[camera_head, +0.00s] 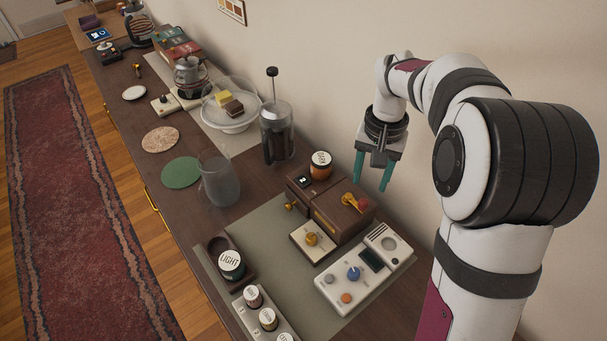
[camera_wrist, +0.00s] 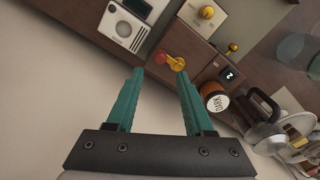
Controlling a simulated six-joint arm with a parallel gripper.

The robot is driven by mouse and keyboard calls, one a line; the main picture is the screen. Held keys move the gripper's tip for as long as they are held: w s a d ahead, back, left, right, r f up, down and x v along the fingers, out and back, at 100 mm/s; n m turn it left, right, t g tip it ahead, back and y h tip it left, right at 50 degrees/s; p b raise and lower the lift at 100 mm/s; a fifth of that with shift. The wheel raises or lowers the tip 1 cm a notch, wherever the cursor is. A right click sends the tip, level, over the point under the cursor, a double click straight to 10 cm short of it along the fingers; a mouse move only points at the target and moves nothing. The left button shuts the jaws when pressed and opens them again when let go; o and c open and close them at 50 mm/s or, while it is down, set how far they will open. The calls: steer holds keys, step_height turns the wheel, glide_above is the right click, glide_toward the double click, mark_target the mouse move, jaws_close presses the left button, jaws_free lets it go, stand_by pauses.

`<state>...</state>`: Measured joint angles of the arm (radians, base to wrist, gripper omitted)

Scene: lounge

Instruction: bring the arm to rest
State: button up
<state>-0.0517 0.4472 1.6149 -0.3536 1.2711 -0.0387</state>
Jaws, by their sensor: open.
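My gripper (camera_head: 373,174) hangs at the right of the head view, above the back edge of the sideboard near the wall. Its two teal fingers point down and stand apart, with nothing between them. The same open fingers show in the wrist view (camera_wrist: 157,75). Below and left of them in the head view is a brown wooden box (camera_head: 335,213) with a red-and-yellow knob (camera_head: 354,201) on top. The gripper is clear of the box. In the wrist view the knob (camera_wrist: 174,61) appears just beyond the fingertips.
A jar marked DARK (camera_head: 320,165) stands on the box's left end. A French press (camera_head: 277,130) and a glass pitcher (camera_head: 219,182) stand farther left. A white control panel (camera_head: 365,272) and a jar marked LIGHT (camera_head: 231,264) are in front. The wall is close behind my gripper.

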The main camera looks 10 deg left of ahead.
steer(key=s+a+r+m+y, duration=0.1)
steer(key=s+r+m, duration=0.1)
steer(key=s, duration=2.7)
steer(key=shift+a+r+m+y, duration=0.15)
steer(key=shift+r+m+y, duration=0.2)
steer(key=shift+r, duration=0.2)
steer(key=shift+w, duration=0.1)
